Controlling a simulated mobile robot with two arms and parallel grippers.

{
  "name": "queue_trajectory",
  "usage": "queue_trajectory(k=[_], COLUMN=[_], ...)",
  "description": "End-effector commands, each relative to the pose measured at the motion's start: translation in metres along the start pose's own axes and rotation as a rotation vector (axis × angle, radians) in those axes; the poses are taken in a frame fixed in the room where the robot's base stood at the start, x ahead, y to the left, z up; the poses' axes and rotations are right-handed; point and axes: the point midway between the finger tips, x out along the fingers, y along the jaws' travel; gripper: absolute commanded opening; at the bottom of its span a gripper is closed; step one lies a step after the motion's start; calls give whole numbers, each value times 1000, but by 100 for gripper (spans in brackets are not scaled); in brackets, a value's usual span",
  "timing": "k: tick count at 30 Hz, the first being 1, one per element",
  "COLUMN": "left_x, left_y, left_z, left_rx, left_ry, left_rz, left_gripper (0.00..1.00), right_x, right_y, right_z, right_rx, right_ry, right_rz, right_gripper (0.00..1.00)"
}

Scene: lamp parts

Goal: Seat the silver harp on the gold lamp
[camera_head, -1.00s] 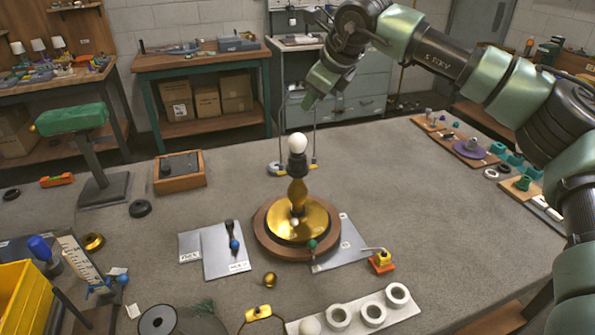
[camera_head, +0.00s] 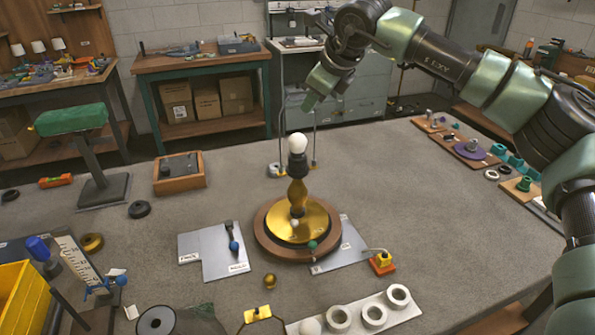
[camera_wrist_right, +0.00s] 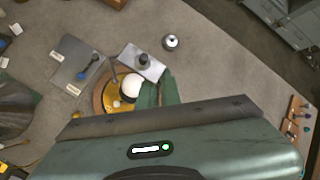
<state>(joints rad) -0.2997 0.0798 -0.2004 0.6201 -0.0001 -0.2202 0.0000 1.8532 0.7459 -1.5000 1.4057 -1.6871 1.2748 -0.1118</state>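The gold lamp (camera_head: 297,192) stands upright on a round wooden base in the middle of the table, with a white bulb (camera_head: 297,143) on a dark socket. My right gripper (camera_head: 309,101) is above and slightly right of the bulb, with its fingers pointing down. It appears shut on the top of the silver harp (camera_head: 315,135), a thin wire loop whose legs hang on either side of the bulb in the picture. I cannot tell whether the harp is around the bulb or behind it. In the wrist view, the green fingers (camera_wrist_right: 155,92) are beside the bulb (camera_wrist_right: 131,86).
Grey plates (camera_head: 222,252) lie around the lamp base. A small gold ball (camera_head: 269,280), an orange block (camera_head: 381,263) and a white tray with rings (camera_head: 345,327) are in front. A wooden box (camera_head: 180,184) stands at left.

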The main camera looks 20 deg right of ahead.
Motion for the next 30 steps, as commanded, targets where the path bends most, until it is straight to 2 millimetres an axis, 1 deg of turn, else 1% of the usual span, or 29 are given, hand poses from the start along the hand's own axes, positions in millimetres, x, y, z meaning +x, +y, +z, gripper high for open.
queue_trajectory(k=[14,30], left_x=[1,7], left_y=[0,0], left_z=[0,1], left_rx=[0,0], left_ry=[0,0], left_rz=[0,0], left_gripper=[36,36], right_x=[0,5], right_y=[0,2], right_z=[0,-3], right_rx=[0,0], right_ry=[-1,0], right_rz=[0,1], right_gripper=[0,0])
